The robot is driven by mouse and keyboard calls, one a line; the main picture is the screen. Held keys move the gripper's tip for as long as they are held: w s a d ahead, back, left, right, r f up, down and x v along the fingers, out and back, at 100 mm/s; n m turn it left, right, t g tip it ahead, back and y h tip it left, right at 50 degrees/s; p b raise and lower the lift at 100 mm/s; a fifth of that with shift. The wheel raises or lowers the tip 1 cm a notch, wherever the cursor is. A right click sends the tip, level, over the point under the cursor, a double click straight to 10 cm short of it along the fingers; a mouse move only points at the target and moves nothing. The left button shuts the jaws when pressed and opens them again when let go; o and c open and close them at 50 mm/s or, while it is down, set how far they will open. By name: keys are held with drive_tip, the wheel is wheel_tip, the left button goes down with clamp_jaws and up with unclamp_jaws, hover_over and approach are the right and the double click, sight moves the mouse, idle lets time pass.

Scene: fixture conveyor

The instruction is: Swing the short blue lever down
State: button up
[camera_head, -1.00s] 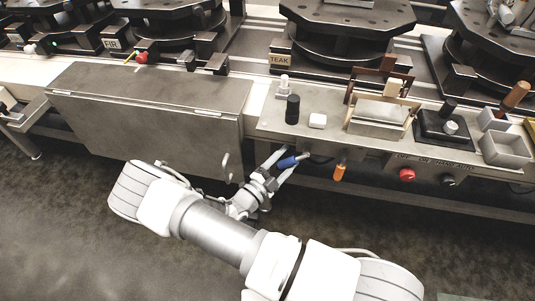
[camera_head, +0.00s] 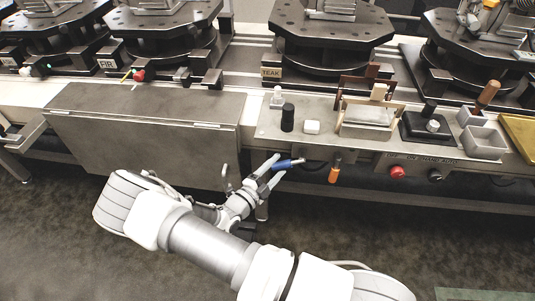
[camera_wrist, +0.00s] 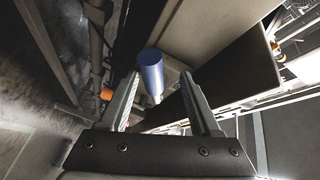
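The short blue lever (camera_head: 288,164) sticks out from the front of the control panel, below its left part. Its handle looks roughly level in the head view. My gripper (camera_head: 276,168) is at the handle, its two fingers apart. In the wrist view the blue handle (camera_wrist: 152,72) shows between the open fingertips (camera_wrist: 160,85), nearer the left one. There is a visible gap on the right side. I cannot tell whether the left finger touches it. The lever's root is partly hidden.
An orange-handled lever (camera_head: 335,173) hangs just right of the blue one. A red button (camera_head: 397,172) and a dark knob (camera_head: 435,175) sit farther right. A large grey box (camera_head: 140,130) with a handle stands close left of my gripper. The floor in front is clear.

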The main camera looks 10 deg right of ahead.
drive_tip(key=p+v, duration=0.3)
drive_tip(key=v, duration=1.2)
drive_tip(key=s+d+r+m+g+y+p, duration=0.1)
drive_tip(key=r+m+g, duration=0.4)
drive_tip(key=r+m, duration=0.5)
drive_tip(key=s+d+r+m+g+y+p, duration=0.1)
drive_tip(key=d+r+m+g+p, duration=0.3)
drive_tip(key=r+m, duration=0.6)
drive_tip(key=shift+s+d+r+m+g, duration=0.25)
drive_tip(key=shift+d+r+m+g, duration=0.25)
drive_tip(key=shift+d+g, duration=0.7)
drive_tip(key=shift+a, duration=0.1)
